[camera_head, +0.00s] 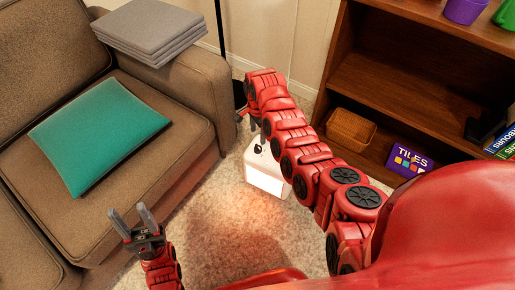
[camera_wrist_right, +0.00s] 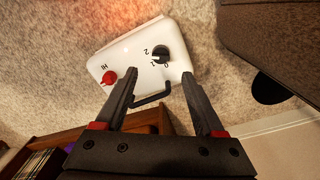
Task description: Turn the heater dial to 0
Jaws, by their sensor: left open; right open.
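The white heater (camera_head: 264,170) stands on the carpet, with its front glowing; my right arm partly covers it in the head view. In the right wrist view its white top (camera_wrist_right: 130,52) carries a black dial (camera_wrist_right: 163,55) with marks 0, 1 and 2 around it, and a red knob (camera_wrist_right: 109,77) near "HI". I cannot tell which mark the dial points to. My right gripper (camera_wrist_right: 160,74) is open over the heater top, its fingers apart with the dial just beyond the gap between their tips. My left gripper (camera_head: 130,211) is open and empty, away from the heater.
A brown sofa (camera_head: 190,150) with a teal cushion (camera_head: 97,130) and grey folded blanket (camera_head: 150,28) stands left. A wooden shelf (camera_head: 385,85) with a basket (camera_head: 350,130) and a TILES box (camera_head: 410,158) is right. A black handle (camera_wrist_right: 152,98) rises from the heater's edge. Carpet in front is clear.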

